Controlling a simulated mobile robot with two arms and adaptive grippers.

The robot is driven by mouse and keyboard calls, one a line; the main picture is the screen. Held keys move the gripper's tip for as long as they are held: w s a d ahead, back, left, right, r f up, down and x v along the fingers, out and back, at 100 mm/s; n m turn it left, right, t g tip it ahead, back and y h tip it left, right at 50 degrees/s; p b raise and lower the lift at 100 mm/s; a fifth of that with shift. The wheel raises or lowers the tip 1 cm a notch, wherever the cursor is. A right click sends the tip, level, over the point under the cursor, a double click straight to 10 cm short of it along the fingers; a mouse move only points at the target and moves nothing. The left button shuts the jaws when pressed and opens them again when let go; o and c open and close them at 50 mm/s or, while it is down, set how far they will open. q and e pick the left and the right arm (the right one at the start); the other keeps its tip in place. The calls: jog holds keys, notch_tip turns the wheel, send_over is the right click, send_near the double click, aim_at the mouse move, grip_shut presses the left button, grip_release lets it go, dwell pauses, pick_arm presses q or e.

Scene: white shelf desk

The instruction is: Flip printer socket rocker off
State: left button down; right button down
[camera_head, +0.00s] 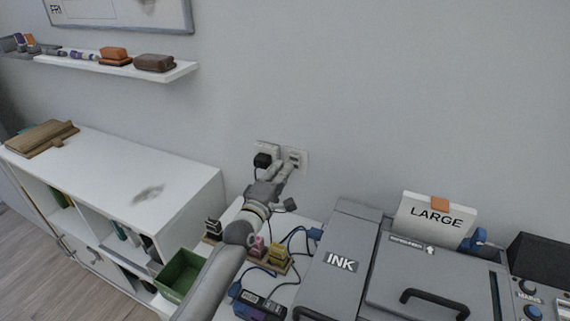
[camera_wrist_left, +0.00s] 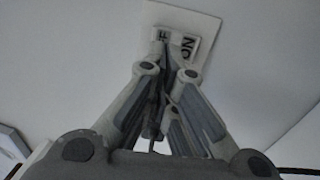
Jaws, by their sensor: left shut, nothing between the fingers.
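The rocker switch (camera_head: 294,156) sits on a small white wall plate, right of a white socket (camera_head: 266,147) with a black plug (camera_head: 262,160) in it. My left gripper (camera_head: 283,166) is shut and empty, with its fingertips at the lower part of the switch plate. The rocker's tilt is unclear. My right gripper is not in view.
A white shelf unit (camera_head: 110,175) stands left. The wall above the switch is clear.

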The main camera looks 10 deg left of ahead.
aim_at(294, 162)
pick_arm(q)
jog(key=shift+x, duration=1.25)
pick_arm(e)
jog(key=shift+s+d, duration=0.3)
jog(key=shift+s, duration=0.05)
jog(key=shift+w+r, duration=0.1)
pick_arm(q)
jog(key=shift+w+r+p, duration=0.15)
jog(key=shift+r+p, duration=0.2)
jog(key=shift+p, duration=0.45)
jog(key=shift+f, duration=0.2)
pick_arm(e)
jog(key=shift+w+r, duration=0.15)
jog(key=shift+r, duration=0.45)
pick_arm(q)
jog(key=shift+f, duration=0.1)
